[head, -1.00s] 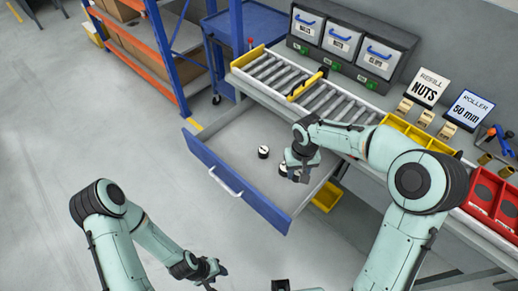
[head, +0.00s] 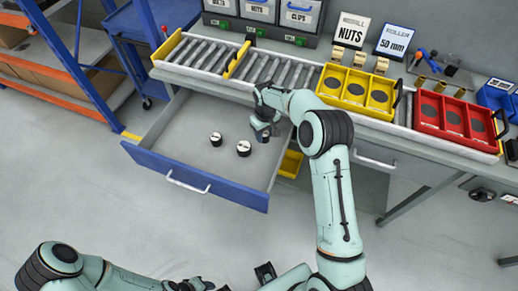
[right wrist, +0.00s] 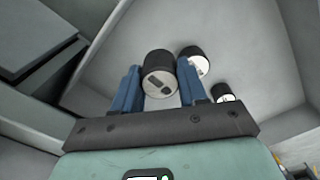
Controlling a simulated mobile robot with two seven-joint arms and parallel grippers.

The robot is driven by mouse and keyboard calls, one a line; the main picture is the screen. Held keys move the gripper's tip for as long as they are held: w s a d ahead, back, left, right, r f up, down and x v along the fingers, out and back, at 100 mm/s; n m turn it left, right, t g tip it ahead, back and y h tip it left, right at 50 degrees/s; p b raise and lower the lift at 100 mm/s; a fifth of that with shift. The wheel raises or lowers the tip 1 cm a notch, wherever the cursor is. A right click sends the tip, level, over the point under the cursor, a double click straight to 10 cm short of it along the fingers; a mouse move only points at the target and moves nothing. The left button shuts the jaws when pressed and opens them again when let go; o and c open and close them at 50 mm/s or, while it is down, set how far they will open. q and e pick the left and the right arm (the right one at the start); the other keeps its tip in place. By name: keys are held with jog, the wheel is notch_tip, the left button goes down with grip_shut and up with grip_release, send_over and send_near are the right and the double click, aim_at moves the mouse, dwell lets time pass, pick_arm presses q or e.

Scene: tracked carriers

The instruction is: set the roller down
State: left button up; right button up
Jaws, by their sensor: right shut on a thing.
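In the right wrist view the roller (right wrist: 160,78), a short dark cylinder with a pale marked end, sits between the blue fingers of my right gripper (right wrist: 164,88), which are shut on it. In the head view my right gripper (head: 264,134) is low inside the open drawer (head: 190,175), near its right side, and largely hides the roller. Whether the roller touches the drawer floor I cannot tell. Two similar black-and-white rollers stand in the drawer, one (head: 216,139) farther left, one (head: 243,149) nearer my gripper. My left gripper (head: 196,286) is cut by the bottom edge; its jaws are unclear.
A roller conveyor (head: 200,60) with a yellow stop (head: 237,60) runs above the drawer. The drawer floor's left part is clear.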

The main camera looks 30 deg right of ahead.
notch_tip(320, 180, down, 12)
jog(key=shift+r, duration=0.1)
dwell(0.4)
jog(key=shift+f, duration=0.25)
jog(key=o, duration=1.1)
jog(key=shift+o, duration=0.2)
notch_tip(320, 180, up, 12)
jog(key=shift+r, duration=0.25)
